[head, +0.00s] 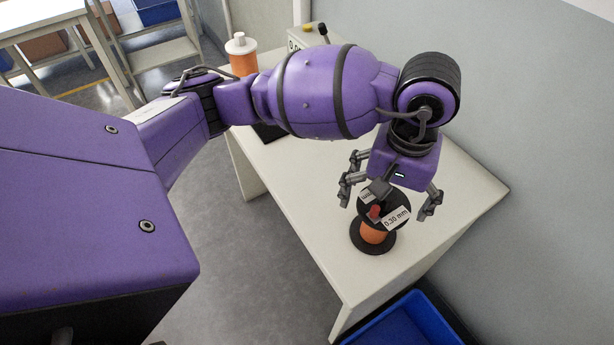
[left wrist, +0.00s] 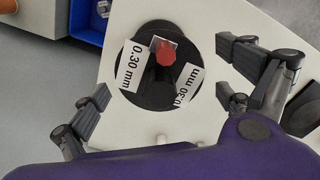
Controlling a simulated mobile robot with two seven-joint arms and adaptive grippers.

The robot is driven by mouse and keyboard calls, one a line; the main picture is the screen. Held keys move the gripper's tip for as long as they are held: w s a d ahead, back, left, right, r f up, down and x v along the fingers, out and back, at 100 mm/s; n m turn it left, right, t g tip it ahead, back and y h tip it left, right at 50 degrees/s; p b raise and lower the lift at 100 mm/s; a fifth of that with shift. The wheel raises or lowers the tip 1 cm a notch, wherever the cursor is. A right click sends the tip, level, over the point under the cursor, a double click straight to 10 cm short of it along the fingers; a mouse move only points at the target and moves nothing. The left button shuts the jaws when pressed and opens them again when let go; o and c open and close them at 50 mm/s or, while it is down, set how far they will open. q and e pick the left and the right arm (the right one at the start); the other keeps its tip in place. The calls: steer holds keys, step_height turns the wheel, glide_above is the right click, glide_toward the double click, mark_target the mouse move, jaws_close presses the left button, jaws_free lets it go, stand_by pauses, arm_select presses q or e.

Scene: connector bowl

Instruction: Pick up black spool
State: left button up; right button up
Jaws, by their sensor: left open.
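The black spool (head: 373,240) stands upright on the white table, with black flanges, an orange winding and a label reading 0.30 mm. In the left wrist view the spool (left wrist: 150,92) shows from above, with two white labels and a red piece at its hub. My left gripper (head: 391,203) is open above the spool. In the left wrist view its fingers (left wrist: 165,105) are on either side of the spool and apart from it. Whether they reach down to the flange level, I cannot tell. My right gripper is not in view.
The white table (head: 310,205) is mostly clear around the spool and ends at a wall on the right. A blue bin (head: 405,325) is on the floor by its near edge. An orange and white spool-like object (head: 242,55) stands at the far left end.

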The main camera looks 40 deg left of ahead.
mark_target(370, 239)
arm_select(q)
step_height(370, 239, down, 3)
steer(key=shift+d+f, duration=0.1)
steer(key=shift+c, duration=0.4)
steer(key=c, duration=1.6)
